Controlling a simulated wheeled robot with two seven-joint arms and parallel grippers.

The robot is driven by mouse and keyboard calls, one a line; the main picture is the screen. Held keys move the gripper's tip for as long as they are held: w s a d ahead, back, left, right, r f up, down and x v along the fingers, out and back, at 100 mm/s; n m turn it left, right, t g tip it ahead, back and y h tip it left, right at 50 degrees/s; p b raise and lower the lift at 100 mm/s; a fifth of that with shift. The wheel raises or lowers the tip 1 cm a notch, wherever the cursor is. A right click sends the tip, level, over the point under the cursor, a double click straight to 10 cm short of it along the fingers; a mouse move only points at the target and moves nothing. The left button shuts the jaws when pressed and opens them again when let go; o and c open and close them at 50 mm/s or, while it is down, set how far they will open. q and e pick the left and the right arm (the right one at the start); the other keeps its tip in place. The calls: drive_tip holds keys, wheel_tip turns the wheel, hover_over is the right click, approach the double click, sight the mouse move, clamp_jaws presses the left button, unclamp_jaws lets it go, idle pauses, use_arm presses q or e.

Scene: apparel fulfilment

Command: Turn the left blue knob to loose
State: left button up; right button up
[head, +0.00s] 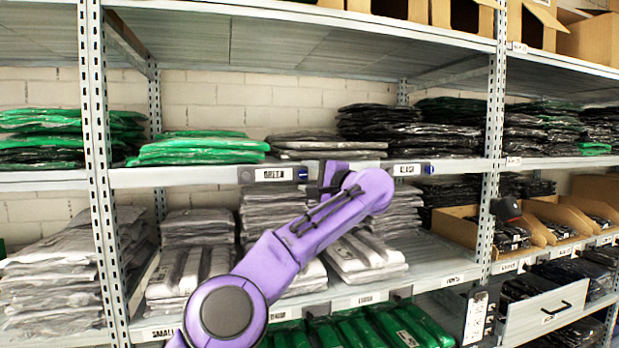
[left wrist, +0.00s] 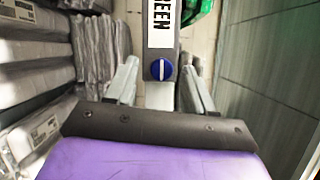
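The left blue knob (head: 303,171) is at the right end of a dark label holder (head: 272,174) on the shelf's front edge. In the left wrist view the knob (left wrist: 162,69) is round, with a white line running along the holder's length, below the letters "REEN". My left gripper (left wrist: 159,76) is open, its two pale fingers on either side of the knob in the picture; I cannot tell whether they touch it. In the head view my left gripper (head: 320,188) is just right of the knob, its fingertips not clear. My right gripper is out of view.
A second label holder (head: 405,169) with a knob (head: 429,168) sits farther right on the same edge. Grey folded garments (head: 365,257) fill the shelf below; green packs (head: 197,149) lie above. A metal upright (head: 97,150) stands left.

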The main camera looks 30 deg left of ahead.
use_arm(q)
drive_tip(key=b+v, duration=0.4)
drive_tip(key=v, duration=0.6)
drive_tip(key=shift+d, duration=0.25)
drive_tip(key=shift+s, duration=0.15)
